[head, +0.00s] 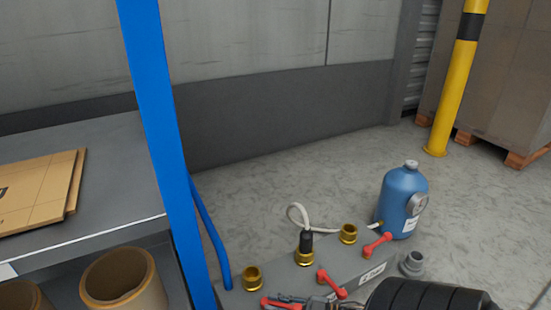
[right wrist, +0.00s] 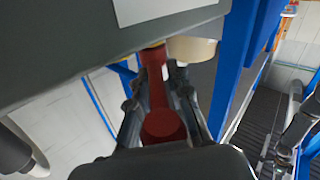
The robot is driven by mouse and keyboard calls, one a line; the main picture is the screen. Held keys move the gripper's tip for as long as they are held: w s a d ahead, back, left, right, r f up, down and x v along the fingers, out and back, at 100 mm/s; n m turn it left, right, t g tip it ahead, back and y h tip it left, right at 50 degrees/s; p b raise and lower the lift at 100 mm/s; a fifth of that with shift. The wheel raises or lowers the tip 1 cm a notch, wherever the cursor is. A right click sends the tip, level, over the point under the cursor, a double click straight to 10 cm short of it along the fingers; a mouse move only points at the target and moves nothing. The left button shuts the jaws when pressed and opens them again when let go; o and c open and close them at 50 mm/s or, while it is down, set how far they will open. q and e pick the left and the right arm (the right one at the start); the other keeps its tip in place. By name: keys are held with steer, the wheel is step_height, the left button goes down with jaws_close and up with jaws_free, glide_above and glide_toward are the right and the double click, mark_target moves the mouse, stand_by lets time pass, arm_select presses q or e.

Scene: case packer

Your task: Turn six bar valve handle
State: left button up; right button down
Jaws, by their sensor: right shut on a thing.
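A grey valve block (head: 345,267) at the bottom of the head view carries several brass fittings and three red handles. The right red handle (head: 377,244) and the middle red handle (head: 331,284) stand free of my gripper. The left red handle (head: 279,304) is at the lower edge, partly hidden by my right gripper (head: 296,301). In the right wrist view, my right gripper (right wrist: 158,100) is shut on a red handle (right wrist: 163,122), with a finger on each side. The block's labels are too small to read surely. My left gripper is not seen.
A white hose with a black connector (head: 306,241) rises from the middle brass fitting. A blue bottle (head: 403,200) stands behind the block's right end. A blue post (head: 165,140) and a shelf with cardboard (head: 40,190) are at left. Open floor lies behind.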

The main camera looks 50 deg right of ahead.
steer(key=shift+w+d, duration=0.25)
steer(key=shift+d, duration=0.3)
steer(key=c, duration=1.3)
jaws_free()
steer(key=shift+c, duration=0.2)
steer(key=shift+a+f, duration=0.1)
steer(key=shift+s+a, duration=0.1)
steer(key=shift+a, duration=0.05)
steer(key=v, duration=1.2)
